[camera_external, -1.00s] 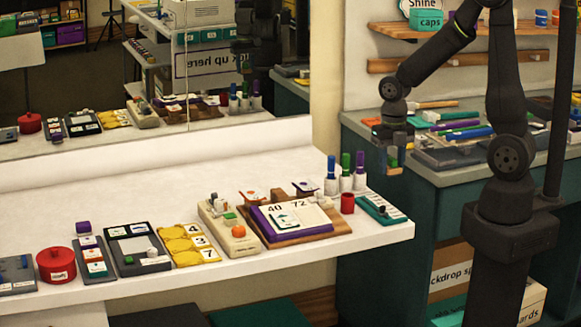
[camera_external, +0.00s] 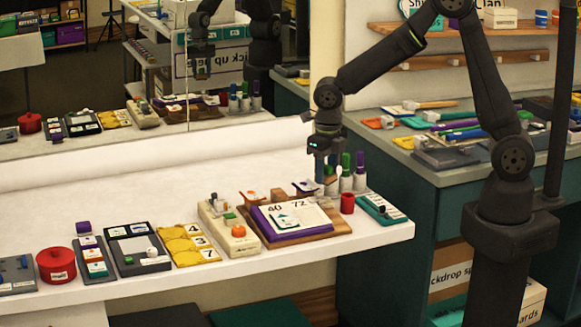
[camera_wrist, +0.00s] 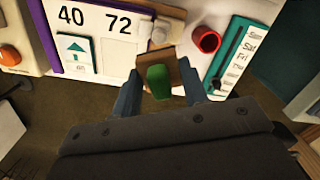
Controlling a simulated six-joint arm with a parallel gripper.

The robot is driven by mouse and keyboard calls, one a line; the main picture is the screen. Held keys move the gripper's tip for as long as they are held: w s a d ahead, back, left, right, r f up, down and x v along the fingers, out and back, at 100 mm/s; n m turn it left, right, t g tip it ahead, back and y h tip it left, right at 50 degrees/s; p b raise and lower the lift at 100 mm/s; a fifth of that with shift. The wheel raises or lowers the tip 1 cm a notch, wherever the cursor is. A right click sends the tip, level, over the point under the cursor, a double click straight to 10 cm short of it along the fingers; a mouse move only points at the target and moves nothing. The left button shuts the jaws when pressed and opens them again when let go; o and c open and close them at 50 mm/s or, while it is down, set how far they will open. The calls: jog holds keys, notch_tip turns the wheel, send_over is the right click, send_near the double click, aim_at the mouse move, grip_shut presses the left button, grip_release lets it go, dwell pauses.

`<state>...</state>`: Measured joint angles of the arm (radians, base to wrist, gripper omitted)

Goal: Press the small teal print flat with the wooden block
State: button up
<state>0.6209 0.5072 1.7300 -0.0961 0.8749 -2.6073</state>
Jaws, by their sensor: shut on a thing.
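The small teal print (camera_external: 284,219), a teal-edged card with an up arrow, lies on the white page marked 40 and 72 (camera_external: 300,213). It also shows at the upper left of the wrist view (camera_wrist: 75,52). My gripper (camera_wrist: 160,84) is shut on a brown wooden block (camera_wrist: 180,72) with a green patch on the face towards the camera. In the external view my gripper (camera_external: 321,168) is above the back right of the counter, to the right of the print and apart from it. The held block is hard to make out there.
The page sits on a purple book on a wooden board (camera_external: 333,229). Capped markers in white stands (camera_external: 346,182), a red cup (camera_external: 348,203) and a teal day-list board (camera_external: 383,209) stand close by. A cream box with an orange knob (camera_external: 237,231) is left of the board.

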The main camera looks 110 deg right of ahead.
aim_at(285, 219)
jog(key=w+a+n, duration=0.1)
jog(key=w, duration=0.3)
jog(key=w+a+n, duration=0.1)
jog(key=w+a, duration=0.1)
jog(key=w, duration=0.2)
jog(key=w+a+n, duration=0.1)
jog(key=w, duration=0.4)
jog(key=shift+a+f+n+h, duration=0.3)
jog(key=shift+a+f, duration=0.05)
jog(key=shift+a, duration=0.05)
jog(key=shift+d+f, duration=0.2)
jog(key=shift+f, duration=1.05)
jog(key=shift+d+f, duration=0.15)
jog(key=shift+f, duration=1.1)
jog(key=shift+f, duration=0.6)
jog(key=shift+a+r, duration=0.2)
jog(key=shift+r, duration=1.35)
jog(key=shift+a+r, duration=0.15)
jog(key=shift+r, duration=1.35)
